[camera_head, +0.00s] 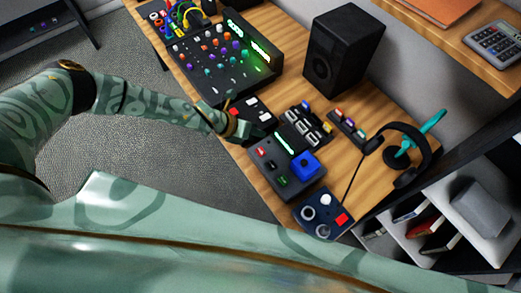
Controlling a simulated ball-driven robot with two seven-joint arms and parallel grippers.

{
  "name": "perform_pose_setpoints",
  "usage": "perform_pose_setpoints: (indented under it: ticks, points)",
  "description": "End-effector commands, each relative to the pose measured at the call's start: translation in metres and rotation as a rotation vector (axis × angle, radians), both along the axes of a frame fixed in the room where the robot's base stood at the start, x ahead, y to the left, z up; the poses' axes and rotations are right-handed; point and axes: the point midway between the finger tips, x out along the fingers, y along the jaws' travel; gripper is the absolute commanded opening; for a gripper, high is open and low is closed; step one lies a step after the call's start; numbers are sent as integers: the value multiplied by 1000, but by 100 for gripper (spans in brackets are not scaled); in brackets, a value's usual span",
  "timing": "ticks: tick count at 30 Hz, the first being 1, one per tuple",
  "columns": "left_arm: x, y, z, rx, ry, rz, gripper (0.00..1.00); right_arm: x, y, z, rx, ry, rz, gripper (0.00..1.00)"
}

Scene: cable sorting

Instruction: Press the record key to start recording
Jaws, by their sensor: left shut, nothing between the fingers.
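My left gripper (246,131) is shut and empty. Its tip is over the desk, at the near edge of a small dark box with white and red keys (258,109), and hides part of it. I cannot tell whether it touches the box. A black box with a green lit strip, a red key and a big blue knob (304,164) lies just right of and below the gripper. No label is readable, so I cannot tell which key is record. My right gripper is not in view.
A mixer with many coloured knobs (214,57) and cables is at the upper left of the wooden desk (285,93). A black speaker (343,50), a slider panel (305,125) and headphones on a teal stand (404,150) are to the right. A calculator (494,44) lies on a shelf.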

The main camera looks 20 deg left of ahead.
Motion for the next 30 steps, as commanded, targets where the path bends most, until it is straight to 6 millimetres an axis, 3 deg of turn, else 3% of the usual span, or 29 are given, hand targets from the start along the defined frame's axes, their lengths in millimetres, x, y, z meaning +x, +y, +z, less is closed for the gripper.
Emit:
perform_pose_setpoints:
  ticks: [8, 17, 23, 30]
  points:
    - [0, 0, -25, 0, 2, 1, 0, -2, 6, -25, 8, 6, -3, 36]
    - [0, 0, -70, -1, 4, 2, 0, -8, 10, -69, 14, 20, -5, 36]
    - [0, 0, -85, 0, 3, 2, 0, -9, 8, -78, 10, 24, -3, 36]
    - [0, 0, -87, -1, 0, 1, 0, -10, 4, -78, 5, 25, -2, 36]
